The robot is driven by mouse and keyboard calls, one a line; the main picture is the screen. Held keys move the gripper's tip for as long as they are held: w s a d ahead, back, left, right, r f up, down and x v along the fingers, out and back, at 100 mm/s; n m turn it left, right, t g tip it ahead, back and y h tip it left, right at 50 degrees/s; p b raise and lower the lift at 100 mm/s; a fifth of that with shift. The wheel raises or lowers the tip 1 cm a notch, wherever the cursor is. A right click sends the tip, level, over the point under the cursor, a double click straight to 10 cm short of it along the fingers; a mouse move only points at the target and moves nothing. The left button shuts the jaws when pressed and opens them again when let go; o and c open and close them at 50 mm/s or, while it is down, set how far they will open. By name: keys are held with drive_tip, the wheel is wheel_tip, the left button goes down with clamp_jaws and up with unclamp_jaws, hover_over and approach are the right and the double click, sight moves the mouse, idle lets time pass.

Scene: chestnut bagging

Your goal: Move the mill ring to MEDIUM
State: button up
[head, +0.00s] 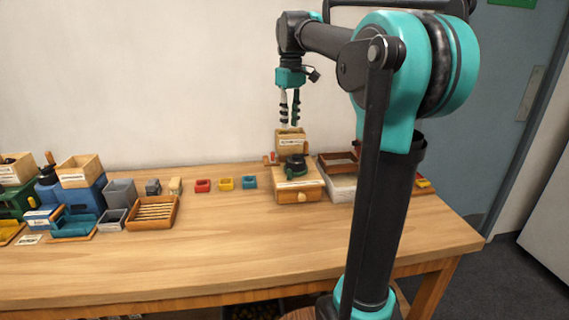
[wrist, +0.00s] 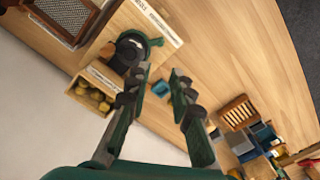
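The mill (head: 299,190) is a wooden box with a drawer and round knob, at the right of the bench. A dark round hopper sits on its top, with a green ring (head: 291,174) around its base. In the wrist view the green ring (wrist: 153,43) has a tab pointing toward a printed strip (wrist: 160,22); the words are too small to read, so its setting is unclear. My gripper (head: 290,122) hangs pointing down above and behind the mill. In the wrist view my gripper (wrist: 160,73) has its fingers apart, with nothing between them, apart from the ring.
A labelled wooden box (head: 291,139) stands just behind the mill; yellowish pieces show inside it (wrist: 82,94). A mesh-bottomed tray (wrist: 75,12) is beside the mill. Small red (head: 203,185), yellow (head: 226,183) and blue (head: 250,182) cups stand left. The front bench is clear.

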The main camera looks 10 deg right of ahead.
sight(290, 173)
wheel_tip(290, 173, down, 17)
drive_tip(key=shift+f, duration=0.15)
idle(0.5)
clamp_jaws()
